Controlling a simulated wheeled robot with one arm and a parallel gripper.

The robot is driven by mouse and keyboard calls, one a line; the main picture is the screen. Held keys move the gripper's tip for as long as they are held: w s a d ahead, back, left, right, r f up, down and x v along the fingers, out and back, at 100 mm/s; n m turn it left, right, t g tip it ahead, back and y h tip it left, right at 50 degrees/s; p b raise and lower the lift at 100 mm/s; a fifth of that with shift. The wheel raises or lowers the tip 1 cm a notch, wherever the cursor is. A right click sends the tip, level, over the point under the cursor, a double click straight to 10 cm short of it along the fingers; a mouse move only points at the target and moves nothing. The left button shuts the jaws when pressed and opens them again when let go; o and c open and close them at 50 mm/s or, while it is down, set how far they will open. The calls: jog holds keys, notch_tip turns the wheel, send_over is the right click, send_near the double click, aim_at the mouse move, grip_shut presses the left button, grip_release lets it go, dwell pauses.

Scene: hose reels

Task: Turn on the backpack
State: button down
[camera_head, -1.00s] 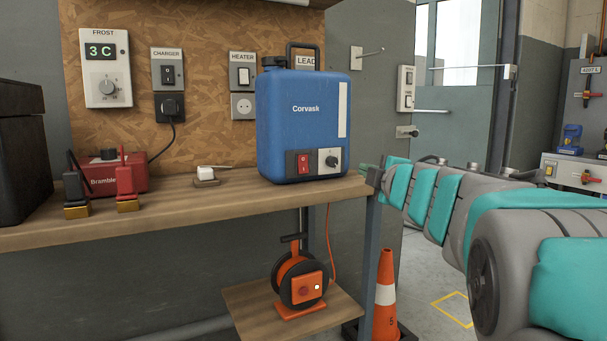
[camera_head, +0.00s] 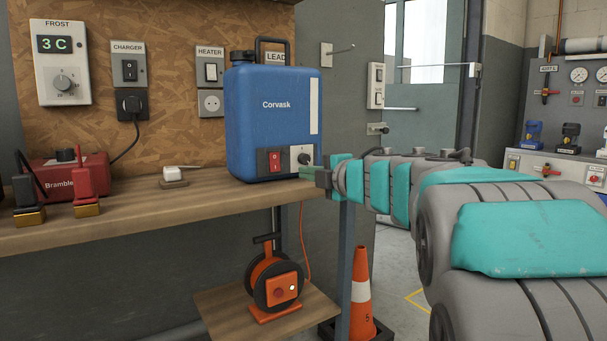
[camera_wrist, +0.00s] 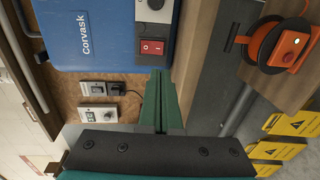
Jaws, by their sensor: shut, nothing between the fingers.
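The backpack is a blue tank (camera_head: 273,105) marked "Corvask", standing upright on the wooden bench. Its lower front has a red rocker switch (camera_head: 274,162) and, to the right, a pale plate with a black knob (camera_head: 304,158). My gripper (camera_head: 304,172) is shut and empty, with its green fingers at the tank's lower right front, just below the knob. In the wrist view the fingers (camera_wrist: 160,75) point toward the tank, close to the red switch (camera_wrist: 152,47). I cannot tell whether they touch it.
The bench (camera_head: 130,215) also holds a red Bramble charger (camera_head: 85,177) with clamps and a small white item (camera_head: 174,173). An orange cable reel (camera_head: 275,285) sits on the lower shelf. A traffic cone (camera_head: 361,295) stands right of the bench leg.

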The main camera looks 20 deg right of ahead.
aim_at(275, 169)
jog(key=x, duration=1.2)
jog(key=shift+b, duration=0.3)
jog(key=shift+f, duration=0.2)
jog(key=b, duration=0.3)
jog(key=shift+w+f+t, duration=0.2)
jog(key=shift+f+t, duration=0.1)
jog(key=shift+r+p, duration=0.4)
jog(key=shift+p, duration=0.15)
jog(key=shift+s+f, duration=0.1)
jog(key=shift+s, duration=0.15)
jog(key=f+v, duration=0.2)
jog(key=v, duration=1.1)
jog(key=shift+s+d+f+b, duration=0.15)
jog(key=shift+s+f+b, duration=0.1)
jog(key=shift+b, duration=0.05)
